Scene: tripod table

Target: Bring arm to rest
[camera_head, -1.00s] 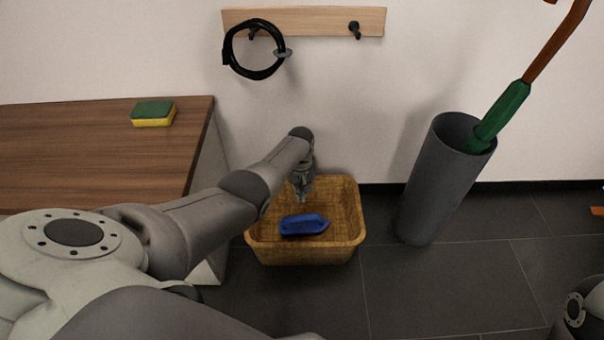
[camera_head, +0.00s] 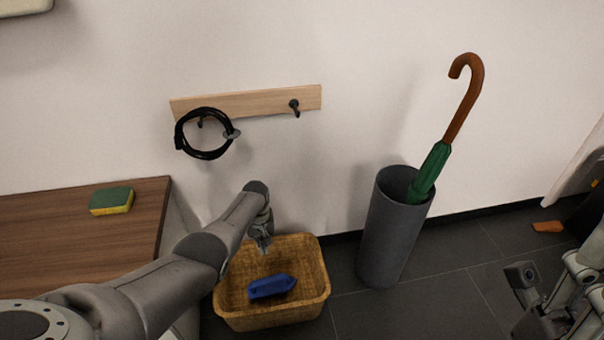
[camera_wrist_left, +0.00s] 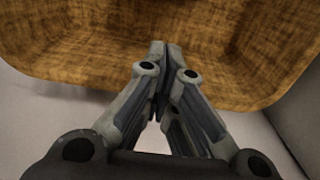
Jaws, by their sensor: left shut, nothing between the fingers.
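My left gripper (camera_head: 264,243) points down over the back part of a brown woven basket (camera_head: 318,287). Its fingers are together with nothing between them, as the left wrist view also shows (camera_wrist_left: 160,48). The basket wall fills the upper part of the left wrist view (camera_wrist_left: 70,45). A blue object (camera_head: 272,287) lies in the basket, in front of and apart from the gripper. My right arm shows at the lower right edge of the head view; its fingertips cannot be made out.
A wooden-topped bench (camera_head: 60,235) with a green and yellow sponge (camera_head: 112,201) is at left. A black coil (camera_head: 205,152) hangs from a wall rack (camera_head: 260,103). A grey bin (camera_head: 390,240) holds an umbrella (camera_head: 464,105). Dark floor (camera_head: 450,290) is clear between bin and right arm.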

